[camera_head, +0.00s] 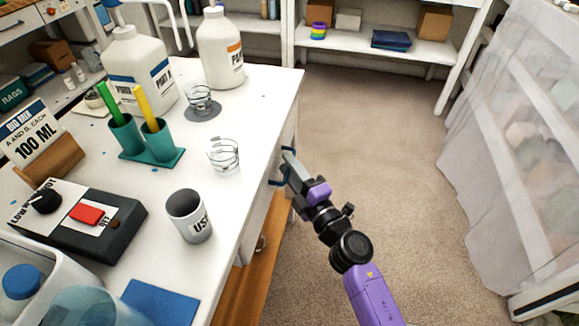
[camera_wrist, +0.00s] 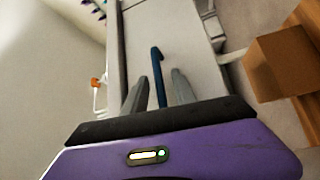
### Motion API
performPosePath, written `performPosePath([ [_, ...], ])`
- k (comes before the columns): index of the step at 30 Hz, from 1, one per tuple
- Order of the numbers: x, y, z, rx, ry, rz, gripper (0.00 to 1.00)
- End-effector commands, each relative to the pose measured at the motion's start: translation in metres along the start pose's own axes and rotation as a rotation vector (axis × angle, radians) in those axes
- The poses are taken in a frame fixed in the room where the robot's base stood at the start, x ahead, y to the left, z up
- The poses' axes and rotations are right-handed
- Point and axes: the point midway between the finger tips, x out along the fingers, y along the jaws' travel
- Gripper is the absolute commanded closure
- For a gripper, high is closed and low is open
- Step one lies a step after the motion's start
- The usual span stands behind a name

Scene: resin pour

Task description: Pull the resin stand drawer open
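The resin stand (camera_head: 255,150) is a white-topped bench at the left in the head view. Its drawer front (camera_wrist: 185,35) shows as a pale panel in the wrist view. A dark blue bar handle (camera_wrist: 155,60) stands out from it; part of the handle shows in the head view (camera_head: 275,182). My gripper (camera_head: 287,168) is at the bench's right side, below the top's edge. In the wrist view my gripper (camera_wrist: 158,76) has its two grey fingers apart, one on each side of the handle, with gaps visible. I cannot tell whether the drawer is shut.
A wooden lower shelf (camera_head: 262,265) runs below. The carpet (camera_head: 380,130) to the right is clear up to a covered rack (camera_head: 500,150).

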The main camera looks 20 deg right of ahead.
Motion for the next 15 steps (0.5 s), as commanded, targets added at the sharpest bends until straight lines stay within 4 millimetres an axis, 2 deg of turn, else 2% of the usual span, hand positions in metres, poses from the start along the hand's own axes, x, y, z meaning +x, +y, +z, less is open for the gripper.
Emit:
performPosePath([
  [7, 0.001, -0.0003, -0.0002, 0.0, 0.0, -0.001, 0.67],
  [8, 0.0009, -0.0002, -0.0002, 0.0, 0.0, -0.001, 0.71],
  [12, 0.0008, -0.0002, -0.0002, 0.0, 0.0, 0.0, 0.99],
  [15, 0.0008, -0.0002, -0.0002, 0.0, 0.0, -0.001, 1.0],
])
